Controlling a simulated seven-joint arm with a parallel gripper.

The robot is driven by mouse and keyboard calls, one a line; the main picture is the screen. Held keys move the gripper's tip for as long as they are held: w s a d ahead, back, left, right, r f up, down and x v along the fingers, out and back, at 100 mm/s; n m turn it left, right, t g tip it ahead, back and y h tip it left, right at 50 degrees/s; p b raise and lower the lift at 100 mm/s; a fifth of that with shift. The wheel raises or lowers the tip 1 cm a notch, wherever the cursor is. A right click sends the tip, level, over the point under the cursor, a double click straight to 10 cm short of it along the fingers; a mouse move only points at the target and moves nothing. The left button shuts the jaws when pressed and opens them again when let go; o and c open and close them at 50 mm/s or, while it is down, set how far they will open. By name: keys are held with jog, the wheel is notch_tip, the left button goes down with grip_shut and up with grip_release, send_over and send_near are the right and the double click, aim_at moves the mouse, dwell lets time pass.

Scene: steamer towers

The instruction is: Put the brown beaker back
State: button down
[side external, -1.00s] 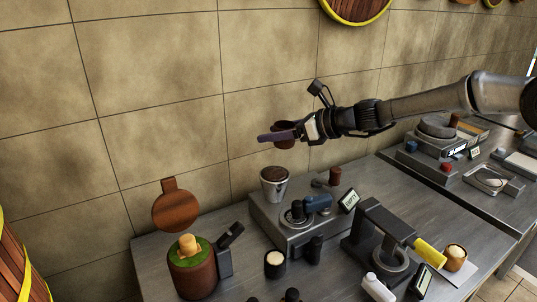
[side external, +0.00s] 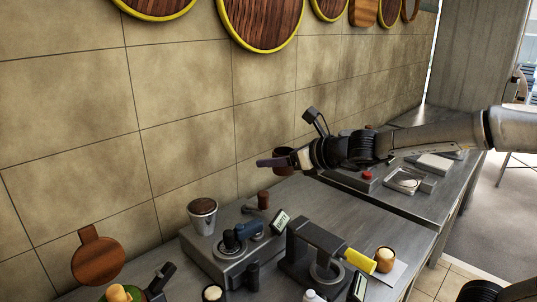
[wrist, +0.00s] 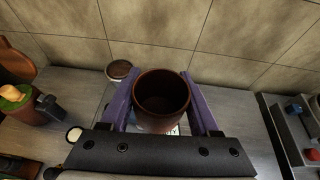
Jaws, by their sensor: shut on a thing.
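The brown beaker (side external: 284,170) is held in the air, between the purple fingers of my gripper (side external: 270,161). In the wrist view the beaker (wrist: 162,97) is seen from above, its mouth facing the camera and its inside looking empty. My gripper (wrist: 158,80) is shut on it, with one finger on each side. Beaker and gripper are above the grey counter, in front of the tiled wall. The beaker hides what lies directly under it in the wrist view.
A grey machine (side external: 222,265) with knobs stands below on the left, bearing a pale cup with brown contents (side external: 203,217). A press-like stand with a yellow handle (side external: 359,261) is in front. A small brown cup (side external: 385,258) is beside it. More equipment (side external: 405,181) stands at right.

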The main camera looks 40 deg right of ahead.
jog(key=w+d+f+n+y, duration=0.1)
jog(key=w+d+f, duration=0.2)
jog(key=w, duration=0.4)
jog(key=w+d+f, duration=0.2)
jog(key=w+d, duration=0.2)
jog(key=w, duration=0.4)
jog(key=n+y, duration=0.2)
send_over(255, 201)
jog(key=f, duration=1.4)
jog(key=shift+a, duration=0.2)
jog(key=shift+w+d+f, duration=0.1)
jog(key=shift+d+f, duration=0.15)
jog(key=shift+f, duration=0.4)
jog(key=shift+f, duration=3.05)
jog(key=shift+f, duration=0.6)
jog(key=shift+c, duration=0.2)
grip_release()
jog(key=shift+g, duration=0.3)
